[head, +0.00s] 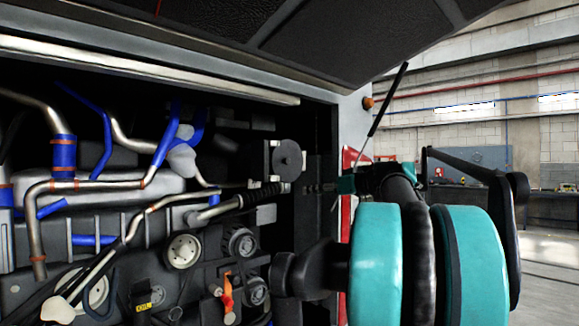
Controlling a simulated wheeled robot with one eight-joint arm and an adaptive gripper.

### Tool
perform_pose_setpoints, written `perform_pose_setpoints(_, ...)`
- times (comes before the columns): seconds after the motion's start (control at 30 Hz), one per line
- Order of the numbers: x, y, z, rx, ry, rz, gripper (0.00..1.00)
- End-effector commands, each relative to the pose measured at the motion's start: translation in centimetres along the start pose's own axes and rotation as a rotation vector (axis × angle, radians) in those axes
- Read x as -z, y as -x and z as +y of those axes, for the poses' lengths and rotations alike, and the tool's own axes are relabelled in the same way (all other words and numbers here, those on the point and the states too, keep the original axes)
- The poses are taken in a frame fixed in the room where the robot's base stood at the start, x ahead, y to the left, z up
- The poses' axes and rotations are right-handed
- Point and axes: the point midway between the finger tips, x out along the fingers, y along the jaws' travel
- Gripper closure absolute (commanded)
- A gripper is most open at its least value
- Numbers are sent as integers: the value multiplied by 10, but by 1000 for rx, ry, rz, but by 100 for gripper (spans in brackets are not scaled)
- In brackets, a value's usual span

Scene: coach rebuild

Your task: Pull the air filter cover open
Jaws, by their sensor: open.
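A dark round disc (288,158) on a squarish housing sits at the right side of the open engine bay in the head view. It may be the air filter cover, but I cannot tell for sure. My gripper (311,188) is small and dark at the end of my teal and black arm, at the bay's right edge. It points left into the bay, just below and right of the disc. It is open, with nothing seen between its fingers. Its fingertips are hard to make out against the dark background, and I cannot tell whether they touch anything.
The bay (150,190) holds silver pipes, blue hoses and pulleys to the left. A raised hatch (330,40) hangs above, with a thin black strut (388,98) at its right. The bay's right frame (352,115) stands close to my arm. Open floor (550,250) lies at far right.

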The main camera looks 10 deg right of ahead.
Motion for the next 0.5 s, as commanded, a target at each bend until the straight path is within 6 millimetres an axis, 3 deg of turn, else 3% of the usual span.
perform_pose_setpoints(0.03,28,12,8,-17,28,51,57)
perform_pose_setpoints(0.1,59,24,15,-35,67,112,57)
perform_pose_setpoints(0.2,84,35,20,-51,101,163,57)
perform_pose_setpoints(0.33,94,34,21,-56,114,181,57)
perform_pose_setpoints(0.5,98,10,21,-52,113,180,57)
